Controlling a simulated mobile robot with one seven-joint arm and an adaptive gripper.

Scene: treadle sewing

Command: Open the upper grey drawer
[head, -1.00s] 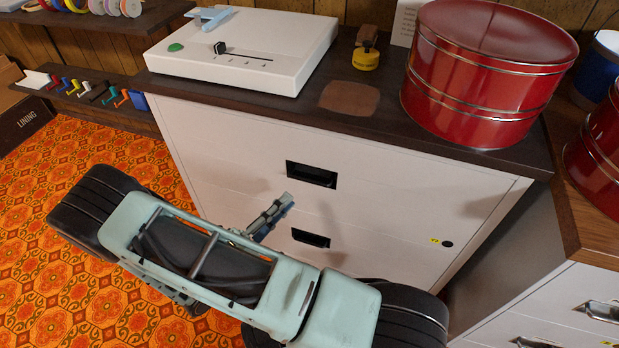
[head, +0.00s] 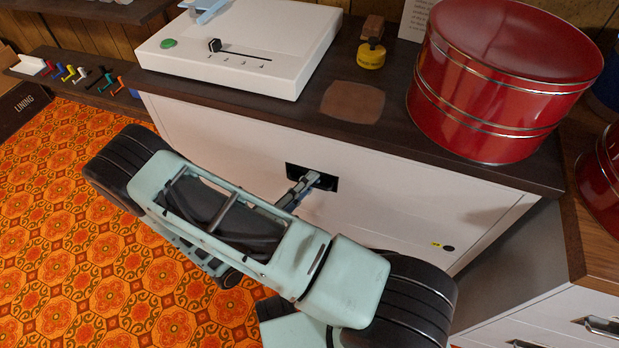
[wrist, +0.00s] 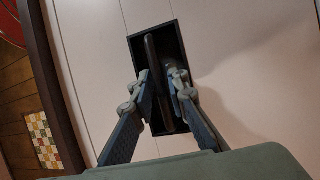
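The upper drawer (head: 225,130) is a pale grey front just under the dark cabinet top. It looks closed. Its black recessed handle (head: 328,182) sits near the middle of the front. It also shows in the wrist view as a black recess (wrist: 165,32) with a dark bar (wrist: 150,48) across it. My gripper (head: 306,184) reaches into this recess. In the wrist view my gripper's fingers (wrist: 160,82) are apart, one on either side of the bar. A gap shows beside the bar, so I see no firm grip. The lower drawer's handle is hidden behind my arm.
On the cabinet top (head: 385,150) stand a white box (head: 270,30) with a slider, a yellow-and-brown object (head: 371,50) and a large red tin (head: 490,100). A neighbouring cabinet with metal handles (head: 603,327) is at right. Orange patterned floor (head: 50,200) lies open at left.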

